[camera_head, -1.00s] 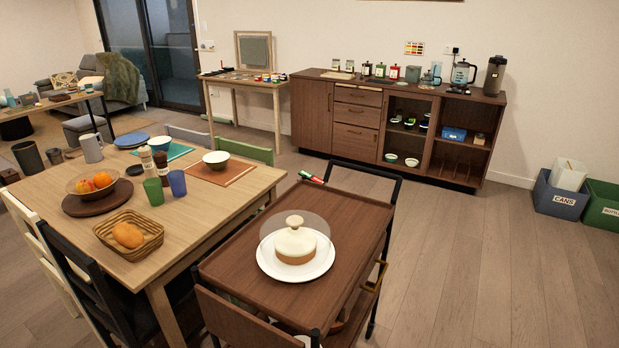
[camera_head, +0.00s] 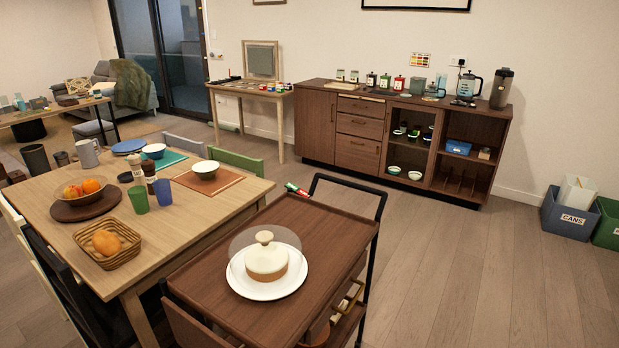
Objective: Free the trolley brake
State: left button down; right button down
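The trolley (camera_head: 215,283) is a dark brown wooden cart with a black frame and a black push handle (camera_head: 347,181) at its far end. It stands beside the dining table's right side. A lower shelf (camera_head: 346,325) shows partly at the right. The brake and the wheels are hidden or out of view. Neither of my grippers shows.
The dining table (camera_head: 190,225) holds a bread basket (camera_head: 107,245), a fruit bowl (camera_head: 84,192), cups and bowls. A brown sideboard (camera_head: 358,145) stands at the back wall. A blue bin (camera_head: 570,214) marked CANS is at the right. The floor right of the trolley is clear.

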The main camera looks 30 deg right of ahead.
aim_at(297, 191)
jog(key=l+u, duration=0.2)
jog(key=l, duration=0.45)
jog(key=i+l+u, duration=0.2)
jog(key=l, duration=0.5)
jog(key=k+l+u, duration=0.2)
jog(key=l, duration=0.45)
jog(key=l+u, duration=0.2)
jog(key=l, duration=0.5)
jog(key=k+l+u, duration=0.2)
jog(key=l, duration=0.45)
jog(key=i+l+u, duration=0.1)
jog(key=l+u, duration=0.3)
jog(key=l, duration=0.7)
jog(key=l+u, duration=0.35)
jog(key=l, duration=0.75)
jog(key=i+l+u, duration=0.1)
jog(key=l, duration=0.3)
jog(key=i+l+u, duration=0.1)
jog(key=i+l, duration=0.15)
jog(key=l, duration=0.15)
jog(key=i+l+u, duration=0.1)
jog(key=l, duration=0.3)
